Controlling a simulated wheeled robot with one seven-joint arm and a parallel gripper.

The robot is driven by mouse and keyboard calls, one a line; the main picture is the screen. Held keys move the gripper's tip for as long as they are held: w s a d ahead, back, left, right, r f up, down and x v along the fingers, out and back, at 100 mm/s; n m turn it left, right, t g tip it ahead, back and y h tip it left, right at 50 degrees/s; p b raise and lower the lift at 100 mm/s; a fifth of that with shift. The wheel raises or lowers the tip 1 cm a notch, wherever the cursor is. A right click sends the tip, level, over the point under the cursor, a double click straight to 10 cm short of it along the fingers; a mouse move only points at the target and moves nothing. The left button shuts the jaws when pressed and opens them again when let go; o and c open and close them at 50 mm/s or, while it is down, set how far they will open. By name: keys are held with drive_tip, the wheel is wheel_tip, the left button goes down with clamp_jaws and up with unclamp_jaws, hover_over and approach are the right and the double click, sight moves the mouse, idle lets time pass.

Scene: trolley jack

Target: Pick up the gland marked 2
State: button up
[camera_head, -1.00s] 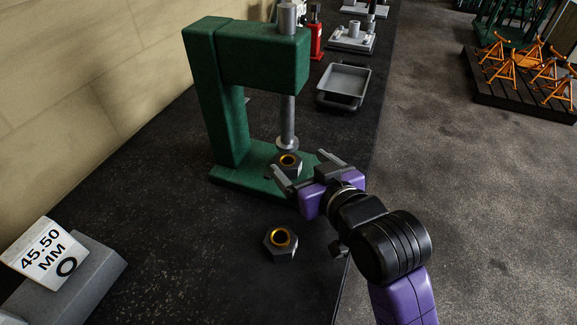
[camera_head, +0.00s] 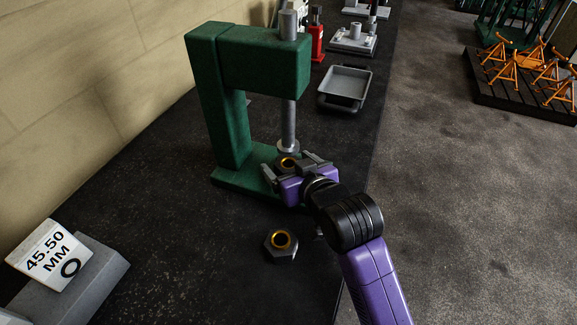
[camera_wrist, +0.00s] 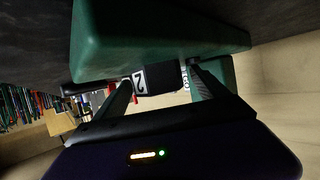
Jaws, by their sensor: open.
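The gland marked 2 (camera_wrist: 160,79) sits under the ram of the green press (camera_head: 231,110), on the press base. My gripper (camera_head: 289,166) is open at the press, with one finger on each side of the gland. In the wrist view my gripper (camera_wrist: 161,74) has the gland between its fingertips. I cannot tell whether either finger touches it.
A second hex gland (camera_head: 282,245) with a brass ring stands on the dark bench nearer the camera. A grey tray (camera_head: 344,84) lies behind the press. The press ram (camera_head: 288,125) hangs above the gland.

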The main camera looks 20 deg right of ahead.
sight(288, 153)
clamp_jaws()
drive_tip(key=shift+r, duration=0.1)
drive_tip(key=shift+r, duration=0.1)
idle(0.3)
drive_tip(key=shift+r, duration=0.55)
wheel_tip(288, 153, up, 2)
drive_tip(key=shift+r, duration=0.1)
drive_tip(key=s+b, duration=0.2)
drive_tip(key=s, duration=0.7)
drive_tip(key=shift+s, duration=0.25)
drive_tip(key=s+p, duration=0.6)
drive_tip(key=shift+s+r, duration=0.15)
drive_tip(key=shift+s, duration=0.15)
drive_tip(key=shift+s+p, duration=0.45)
drive_tip(key=shift+s, duration=0.5)
